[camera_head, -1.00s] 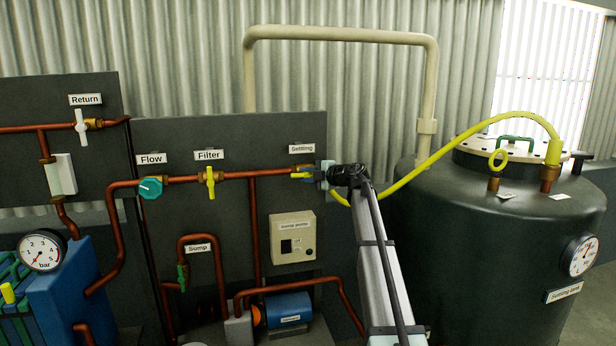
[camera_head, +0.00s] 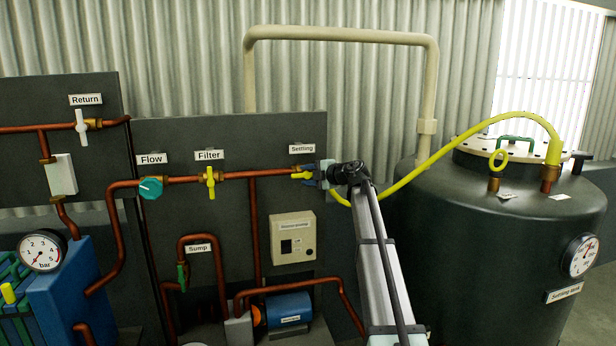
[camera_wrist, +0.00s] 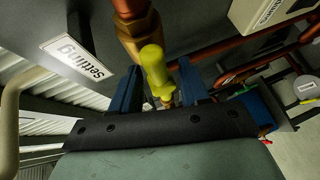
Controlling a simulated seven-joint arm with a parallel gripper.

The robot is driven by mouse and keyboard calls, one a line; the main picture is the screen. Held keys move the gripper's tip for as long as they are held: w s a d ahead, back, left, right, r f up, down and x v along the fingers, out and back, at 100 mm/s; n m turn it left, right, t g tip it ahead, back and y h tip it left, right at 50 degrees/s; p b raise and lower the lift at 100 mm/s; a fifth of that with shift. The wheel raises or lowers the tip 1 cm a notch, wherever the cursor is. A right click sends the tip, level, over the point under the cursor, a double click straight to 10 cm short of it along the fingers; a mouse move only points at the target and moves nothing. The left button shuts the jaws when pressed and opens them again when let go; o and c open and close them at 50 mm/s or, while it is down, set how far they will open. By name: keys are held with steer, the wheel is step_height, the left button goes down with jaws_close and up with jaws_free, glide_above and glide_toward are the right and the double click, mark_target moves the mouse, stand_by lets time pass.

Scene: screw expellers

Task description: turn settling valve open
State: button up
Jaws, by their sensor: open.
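The settling valve is at the right end of the copper pipe, under the "Settling" label (camera_head: 302,149). In the wrist view the yellow handle (camera_wrist: 153,68) stands out from the brass fitting (camera_wrist: 138,38). My gripper (camera_head: 309,175) is open at the valve. In the wrist view its blue fingers (camera_wrist: 159,80) are on either side of the handle, with a gap visible on each side. The handle's far end is partly hidden by the fingers in the head view.
A yellow hose (camera_head: 450,147) runs behind my arm to the settling tank (camera_head: 470,260) at right. A beige pipe (camera_head: 340,34) arches above.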

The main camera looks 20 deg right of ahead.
steer(key=v, duration=1.3)
steer(key=shift+s+d, duration=0.15)
steer(key=shift+s, duration=0.2)
